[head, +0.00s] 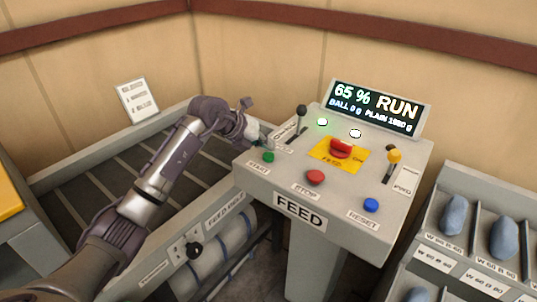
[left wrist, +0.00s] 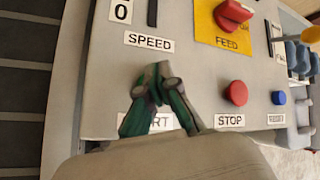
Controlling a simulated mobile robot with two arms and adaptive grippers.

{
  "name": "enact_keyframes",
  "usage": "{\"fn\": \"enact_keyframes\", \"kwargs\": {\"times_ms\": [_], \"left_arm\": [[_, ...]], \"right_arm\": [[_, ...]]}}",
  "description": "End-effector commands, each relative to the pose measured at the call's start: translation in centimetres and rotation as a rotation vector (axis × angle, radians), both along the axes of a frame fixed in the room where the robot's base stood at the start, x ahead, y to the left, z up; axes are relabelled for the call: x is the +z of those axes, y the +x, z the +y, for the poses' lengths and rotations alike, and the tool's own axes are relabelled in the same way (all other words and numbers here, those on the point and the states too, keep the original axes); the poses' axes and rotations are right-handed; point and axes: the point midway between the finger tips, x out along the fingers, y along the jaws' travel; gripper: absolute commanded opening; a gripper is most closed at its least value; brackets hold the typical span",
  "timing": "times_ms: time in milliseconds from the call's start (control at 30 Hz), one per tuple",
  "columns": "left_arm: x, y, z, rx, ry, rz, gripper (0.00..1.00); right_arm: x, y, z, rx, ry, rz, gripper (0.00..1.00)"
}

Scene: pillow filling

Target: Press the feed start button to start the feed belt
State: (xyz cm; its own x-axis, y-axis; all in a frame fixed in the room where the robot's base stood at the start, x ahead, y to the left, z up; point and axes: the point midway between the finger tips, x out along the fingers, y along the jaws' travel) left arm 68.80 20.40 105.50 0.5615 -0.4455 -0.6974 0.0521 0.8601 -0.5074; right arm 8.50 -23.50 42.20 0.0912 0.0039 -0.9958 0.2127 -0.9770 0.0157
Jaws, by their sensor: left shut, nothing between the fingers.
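The grey feed console (head: 245,168) has a green start button (head: 268,157) above a START label at its front left corner. My left gripper (head: 265,143) is shut and empty, just behind and above the start button in the head view. In the left wrist view its fingertips (left wrist: 158,82) meet above the START label (left wrist: 160,122), which they partly cover. The green button itself is hidden there, and I cannot tell whether the fingers touch it. The display (head: 375,107) reads 65 % and RUN. A green lamp (head: 322,122) is lit. My right gripper is not in view.
A red stop button (head: 315,177), blue reset button (head: 371,205) and red FEED switch (head: 341,148) share the panel. A black speed lever (head: 301,112) stands near my left gripper. A dark slatted belt (head: 110,170) lies left; a rack (head: 450,185) holding bluish lumps stands right.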

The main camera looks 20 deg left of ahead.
Motion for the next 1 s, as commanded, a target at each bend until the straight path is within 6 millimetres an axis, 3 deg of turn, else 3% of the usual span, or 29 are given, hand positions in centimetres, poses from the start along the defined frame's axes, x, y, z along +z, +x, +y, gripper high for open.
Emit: {"fn": "enact_keyframes", "kwargs": {"times_ms": [533,1000], "left_arm": [[4.8,0.0,0.1,0.000,0.001,-0.001,0.00],[5.0,0.0,0.0,0.001,0.000,-0.001,0.00]], "right_arm": [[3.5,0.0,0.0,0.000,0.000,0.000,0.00],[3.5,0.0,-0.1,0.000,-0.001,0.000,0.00]]}}
